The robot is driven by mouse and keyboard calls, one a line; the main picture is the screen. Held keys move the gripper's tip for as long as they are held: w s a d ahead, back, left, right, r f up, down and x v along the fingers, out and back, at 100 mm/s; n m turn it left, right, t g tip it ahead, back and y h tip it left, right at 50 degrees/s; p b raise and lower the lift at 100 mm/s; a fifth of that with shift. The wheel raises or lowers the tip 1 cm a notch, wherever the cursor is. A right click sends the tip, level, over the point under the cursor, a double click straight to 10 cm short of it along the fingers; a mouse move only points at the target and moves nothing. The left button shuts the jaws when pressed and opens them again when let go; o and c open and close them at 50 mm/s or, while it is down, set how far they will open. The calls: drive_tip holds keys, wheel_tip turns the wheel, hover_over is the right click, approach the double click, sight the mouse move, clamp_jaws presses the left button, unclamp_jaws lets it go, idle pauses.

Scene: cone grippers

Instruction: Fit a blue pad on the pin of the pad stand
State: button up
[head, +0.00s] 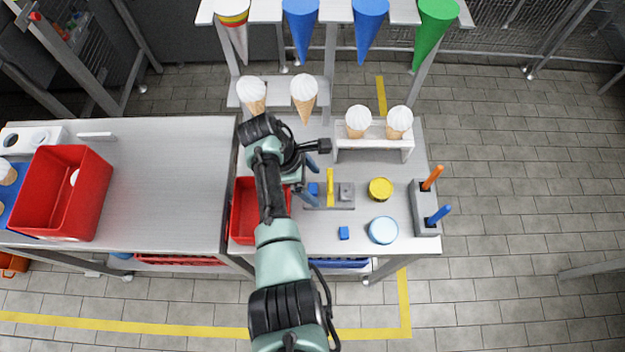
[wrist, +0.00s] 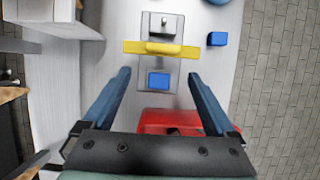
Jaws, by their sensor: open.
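My gripper (head: 312,181) is open, its two blue fingers spread above the worktop; its fingers also show in the wrist view (wrist: 158,76). A blue pad (wrist: 158,81) lies on a grey plate between and below the fingertips, apart from both. It shows in the head view (head: 313,189) too. On the same grey base, beyond a raised yellow bar (wrist: 162,47), is a grey square part with a small upright pin (wrist: 164,22), which looks like the pad stand's pin (head: 346,190). No pad shows on it. A second blue pad (wrist: 217,39) lies loose on the worktop (head: 344,233).
A red bin (head: 245,237) stands just left of the base, partly behind my arm. A yellow round tin (head: 381,189) and a light blue round dish (head: 383,231) stand to the right. A grey holder (head: 426,222) carries an orange and a blue upright handle. Ice-cream cones stand behind.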

drive_tip(key=shift+r+p, duration=1.7)
drive_tip(key=shift+r, duration=0.15)
